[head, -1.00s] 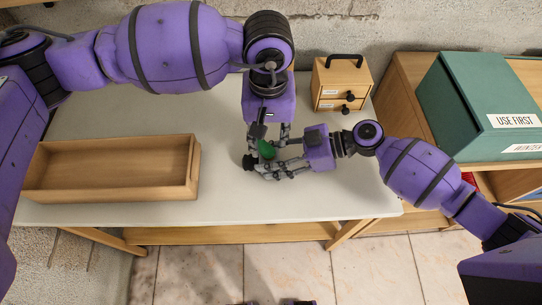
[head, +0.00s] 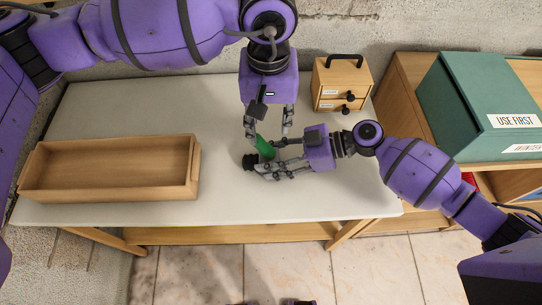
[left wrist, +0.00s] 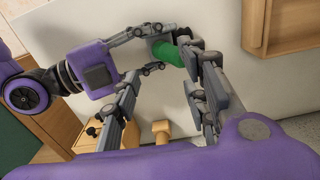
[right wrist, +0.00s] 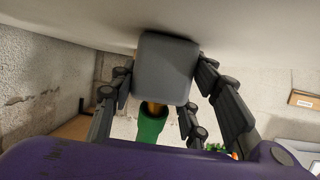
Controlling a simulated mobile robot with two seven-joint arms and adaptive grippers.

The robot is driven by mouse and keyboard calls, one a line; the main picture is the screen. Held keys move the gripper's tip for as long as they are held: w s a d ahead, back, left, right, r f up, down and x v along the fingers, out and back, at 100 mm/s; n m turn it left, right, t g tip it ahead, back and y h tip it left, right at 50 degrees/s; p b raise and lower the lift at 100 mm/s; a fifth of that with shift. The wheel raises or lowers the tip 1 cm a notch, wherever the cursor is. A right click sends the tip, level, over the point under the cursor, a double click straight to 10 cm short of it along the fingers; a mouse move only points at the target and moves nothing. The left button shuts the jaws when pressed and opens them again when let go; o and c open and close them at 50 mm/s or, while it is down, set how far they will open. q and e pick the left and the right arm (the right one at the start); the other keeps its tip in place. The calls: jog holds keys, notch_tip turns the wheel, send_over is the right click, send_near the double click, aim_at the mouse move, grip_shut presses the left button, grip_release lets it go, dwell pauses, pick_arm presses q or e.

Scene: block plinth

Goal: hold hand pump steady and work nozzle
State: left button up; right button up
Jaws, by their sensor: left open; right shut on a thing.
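The hand pump shows as a green cylinder (head: 265,147) near the middle of the white table, with a dark end piece (head: 249,162) to its left. My right gripper (head: 270,161) is shut on the pump from the right. In the right wrist view a grey block (right wrist: 165,68) sits between its fingers, with the green part (right wrist: 152,125) and a brass-coloured piece beyond it. My left gripper (head: 273,134) is open just above the green part in the picture, its fingers spread. The green part also shows in the left wrist view (left wrist: 168,53). Which part is the nozzle I cannot tell.
An empty wooden tray (head: 110,192) lies on the left of the white table (head: 220,206). A small wooden drawer box (head: 341,82) with a black handle stands at the back right. A green box (head: 480,105) labelled "USE FIRST" sits on a shelf at the right.

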pick_arm(q)
jog(key=shift+c, duration=0.2)
jog(key=n, duration=0.8)
jog(key=shift+f, duration=0.15)
jog(key=n, duration=1)
jog(key=shift+f, duration=2.4)
grip_shut()
